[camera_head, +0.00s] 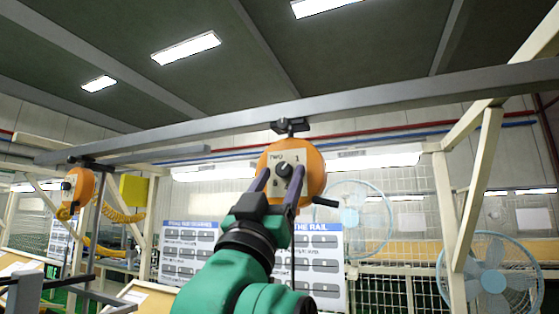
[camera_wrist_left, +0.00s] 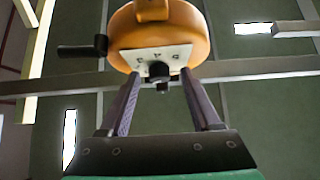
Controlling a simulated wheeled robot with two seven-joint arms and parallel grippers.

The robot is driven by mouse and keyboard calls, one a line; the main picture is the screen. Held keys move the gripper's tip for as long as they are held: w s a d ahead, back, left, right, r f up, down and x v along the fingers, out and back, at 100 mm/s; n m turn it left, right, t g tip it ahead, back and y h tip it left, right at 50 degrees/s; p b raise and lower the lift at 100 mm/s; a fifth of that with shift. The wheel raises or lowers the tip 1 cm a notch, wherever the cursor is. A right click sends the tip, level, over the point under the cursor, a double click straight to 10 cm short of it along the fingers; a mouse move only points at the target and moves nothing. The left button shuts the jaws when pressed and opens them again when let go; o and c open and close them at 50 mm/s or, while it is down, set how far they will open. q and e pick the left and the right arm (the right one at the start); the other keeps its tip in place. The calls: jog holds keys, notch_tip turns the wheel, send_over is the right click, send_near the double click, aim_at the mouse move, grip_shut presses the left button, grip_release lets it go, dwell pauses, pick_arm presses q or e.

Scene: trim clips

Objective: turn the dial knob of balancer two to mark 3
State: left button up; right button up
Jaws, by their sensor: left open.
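Balancer two (camera_head: 312,172) is an orange round housing hanging from the overhead rail. Its pale dial plate, with "TWO" and a "1" readable, faces me. The black dial knob (camera_head: 284,170) sits in the middle of the plate; the mark it points to cannot be told. My left gripper (camera_head: 279,180) is open in front of the plate, its fingers one on each side of the knob. In the left wrist view the balancer (camera_wrist_left: 190,22) is above, and the knob (camera_wrist_left: 159,72) shows between the spread fingertips, apart from both. My right gripper is not in view.
The grey rail (camera_head: 400,95) crosses overhead. A black handle (camera_head: 325,202) sticks out at the balancer's lower right. Another orange balancer (camera_head: 80,186) hangs at the far left. Sign boards (camera_head: 318,262) and fans (camera_head: 488,278) stand behind.

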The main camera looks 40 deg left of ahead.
pick_arm(q)
jog(key=shift+w, duration=0.1)
grip_shut()
jog(key=shift+m+h+b, duration=0.3)
jog(key=shift+m+h, duration=0.4)
